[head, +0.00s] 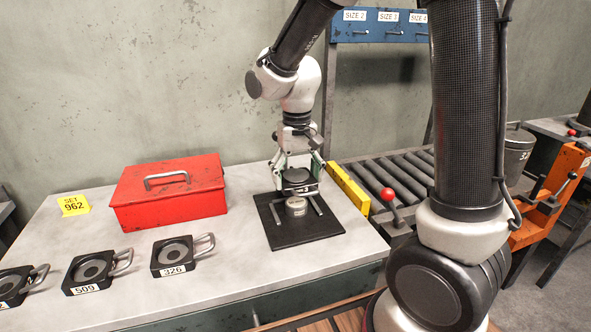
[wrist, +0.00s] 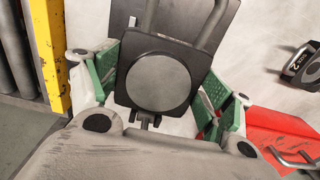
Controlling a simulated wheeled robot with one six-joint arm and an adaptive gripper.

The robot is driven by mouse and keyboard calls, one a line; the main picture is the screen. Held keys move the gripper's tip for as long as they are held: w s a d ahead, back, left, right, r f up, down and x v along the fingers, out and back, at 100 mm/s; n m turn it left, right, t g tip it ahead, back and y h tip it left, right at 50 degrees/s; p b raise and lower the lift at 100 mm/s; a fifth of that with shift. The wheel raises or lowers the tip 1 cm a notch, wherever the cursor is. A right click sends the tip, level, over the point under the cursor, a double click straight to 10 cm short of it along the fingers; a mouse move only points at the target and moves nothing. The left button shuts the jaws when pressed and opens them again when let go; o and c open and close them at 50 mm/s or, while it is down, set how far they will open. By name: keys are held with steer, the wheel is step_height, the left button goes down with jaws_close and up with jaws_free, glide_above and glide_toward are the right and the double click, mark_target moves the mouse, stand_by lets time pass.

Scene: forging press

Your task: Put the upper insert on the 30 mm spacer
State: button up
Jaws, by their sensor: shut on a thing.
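My gripper (head: 298,172) is shut on the upper insert (head: 299,181), a dark block, above the black base plate. In the wrist view the insert (wrist: 158,82) is a black square with a round grey face, between the green finger pads of my gripper (wrist: 157,90). A short silver cylinder, seemingly the 30 mm spacer (head: 296,207), stands upright on the black base plate (head: 279,240), between two metal bars. The insert is just above the spacer in the head view; I cannot tell if they touch. The wrist view does not show the spacer.
A red toolbox (head: 168,205) and a yellow "SET 962" sign (head: 73,205) stand on the left. Handled dies marked 326 (head: 173,257) and 509 (head: 90,273) lie in front. A yellow bar (head: 347,187), a red-knobbed lever (head: 388,194) and rollers (head: 405,170) are to the right.

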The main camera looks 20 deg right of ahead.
mark_target(297, 203)
steer(key=shift+f, duration=2.65)
steer(key=shift+f, duration=0.1)
steer(key=o, duration=2)
steer(key=shift+o, duration=0.2)
step_height(297, 203, up, 12)
steer(key=shift+f, duration=0.1)
steer(key=shift+s+d+r, duration=0.1)
steer(key=shift+d+r, duration=0.05)
steer(key=shift+r, duration=0.2)
steer(key=s+d+r+t, duration=0.2)
steer(key=s+d+r, duration=0.1)
steer(key=s+d, duration=0.4)
steer(key=s+d+r+t, duration=0.2)
steer(key=s+d, duration=0.5)
steer(key=s, duration=0.4)
steer(key=shift+s+d+r, duration=0.3)
steer(key=shift+r, duration=0.45)
